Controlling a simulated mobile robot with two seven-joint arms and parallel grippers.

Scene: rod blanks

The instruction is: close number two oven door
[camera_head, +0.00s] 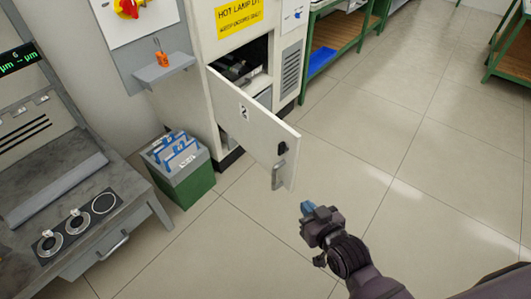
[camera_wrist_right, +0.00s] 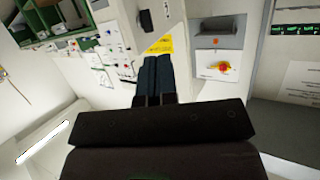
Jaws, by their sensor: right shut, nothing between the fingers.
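The number two oven door (camera_head: 250,127) is a pale panel with a "2" label, swung open out from the white cabinet. It has a grey handle (camera_head: 278,176) and a black latch near its free edge. Behind it the dark oven opening (camera_head: 240,66) shows. My right gripper (camera_head: 307,208) is in front of and below the door's free edge in the head view, apart from the handle. In the right wrist view its blue fingers (camera_wrist_right: 154,78) are together with nothing between them. My left gripper is not in view.
A green and grey bin (camera_head: 183,175) with blue-edged folders stands left of the door. A grey bench (camera_head: 75,215) with round dials is at the left. Open tiled floor lies to the right.

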